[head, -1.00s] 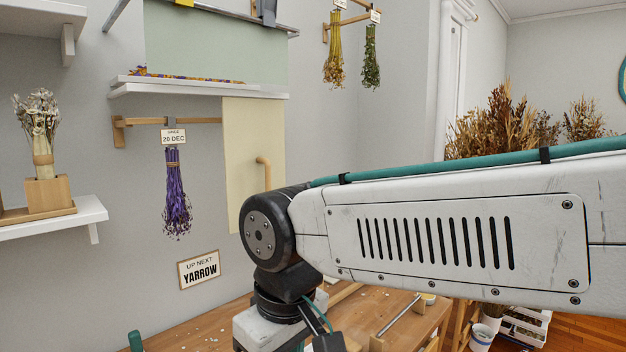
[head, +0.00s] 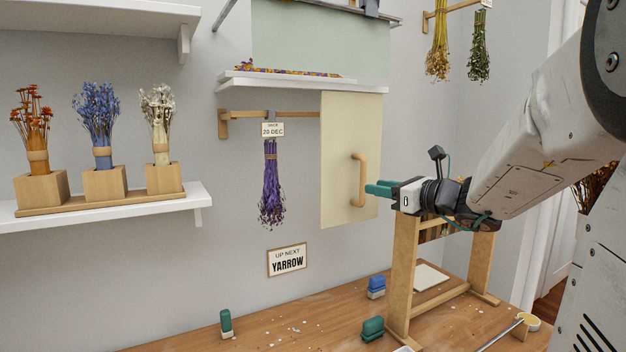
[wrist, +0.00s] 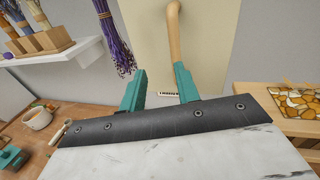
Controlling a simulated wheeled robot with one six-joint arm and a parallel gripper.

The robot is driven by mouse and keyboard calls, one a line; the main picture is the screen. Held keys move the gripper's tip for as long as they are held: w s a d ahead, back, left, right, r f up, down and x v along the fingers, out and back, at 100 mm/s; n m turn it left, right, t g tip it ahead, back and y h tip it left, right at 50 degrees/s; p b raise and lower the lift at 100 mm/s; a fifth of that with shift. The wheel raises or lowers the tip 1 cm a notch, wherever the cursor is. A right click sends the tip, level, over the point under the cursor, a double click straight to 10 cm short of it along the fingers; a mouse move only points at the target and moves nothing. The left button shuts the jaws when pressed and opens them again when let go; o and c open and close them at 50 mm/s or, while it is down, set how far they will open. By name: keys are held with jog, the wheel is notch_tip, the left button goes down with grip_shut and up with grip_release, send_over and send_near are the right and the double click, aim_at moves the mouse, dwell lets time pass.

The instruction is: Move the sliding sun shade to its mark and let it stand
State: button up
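The sun shade is a cream panel (head: 345,115) hanging below the white shelf at the right end of the wooden rail. Its wooden handle (head: 358,180) is a vertical bar on its face. My gripper (head: 379,189) is just right of the handle in the head view, its teal fingers pointing at the panel. In the wrist view the gripper (wrist: 160,88) has its two fingers apart with nothing between the tips; the handle (wrist: 174,35) rises ahead of them, nearer the right finger. I see no clear contact. I cannot pick out the shade's mark.
A purple flower bundle (head: 271,185) hangs from the rail (head: 290,114) left of the shade, under a date tag (head: 272,130). A wooden stand (head: 403,270) is on the bench below my gripper. Stampers (head: 373,328) and a YARROW sign (head: 287,260) are lower.

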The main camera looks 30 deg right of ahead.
aim_at(365, 179)
jog(key=shift+m+t+h, duration=0.4)
jog(key=shift+m+h, duration=0.2)
jog(key=shift+m, duration=0.1)
jog(key=w, duration=0.7)
jog(key=shift+w+d+r, duration=0.1)
jog(key=shift+w+r, duration=0.1)
jog(key=shift+w, duration=0.2)
grip_shut()
